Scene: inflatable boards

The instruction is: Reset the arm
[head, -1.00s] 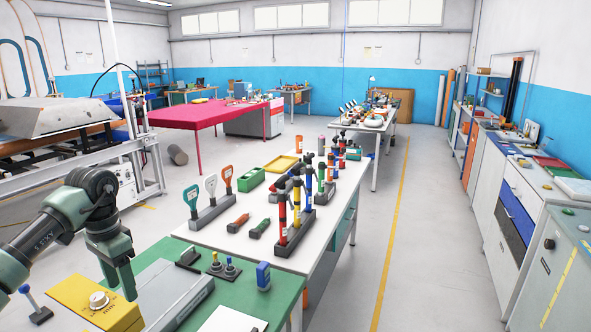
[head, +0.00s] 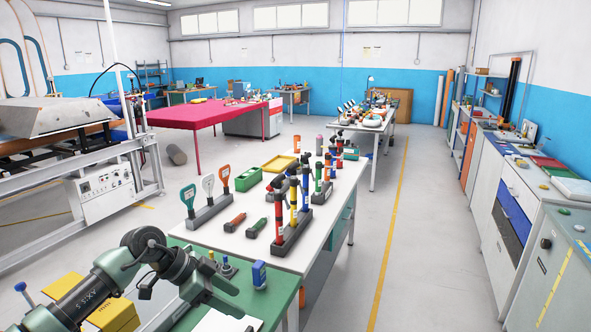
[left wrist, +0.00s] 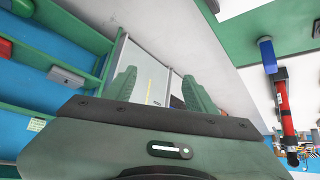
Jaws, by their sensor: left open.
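My left arm comes in from the lower left of the head view, over the near green table (head: 283,288). It bends at a dark joint, and its far end with the left gripper (head: 222,290) lies low over this table. In the left wrist view the two green fingers of the left gripper (left wrist: 160,92) stand well apart with nothing between them. My right gripper is in neither view now.
A yellow box (head: 118,314) is partly hidden behind my arm. A blue-handled item (head: 259,275) stands upright near the green table's right side. The white table (head: 330,218) beyond holds several coloured tools in racks. The floor aisle (head: 420,210) on the right is clear.

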